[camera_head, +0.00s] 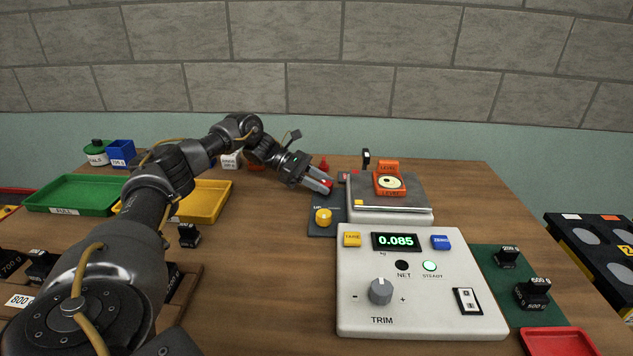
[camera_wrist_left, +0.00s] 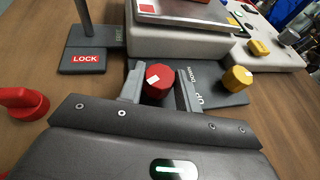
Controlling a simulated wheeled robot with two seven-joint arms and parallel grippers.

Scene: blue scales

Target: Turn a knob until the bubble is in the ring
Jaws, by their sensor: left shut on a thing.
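The orange level (camera_head: 388,167) sits on the scale's steel pan, with a pale round vial (camera_head: 391,182) and a dark ring. The vial is too small to tell where the bubble lies. A red knob (camera_wrist_left: 160,78) with a white mark stands beside the scale. My left gripper (camera_head: 323,188) is shut on this red knob, with one finger on each side in the left wrist view (camera_wrist_left: 158,90). A yellow knob (camera_head: 323,216) stands on the dark plate closer to the front, also in the wrist view (camera_wrist_left: 237,78). My right gripper is not in view.
The white console (camera_head: 420,315) reads 0.085 and has a grey TRIM knob (camera_head: 380,291). A dark LOCK block (camera_wrist_left: 88,58) and a red post (camera_wrist_left: 22,102) stand near my left gripper. Green (camera_head: 70,205) and yellow (camera_head: 226,207) trays lie left. Table between tray and console is clear.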

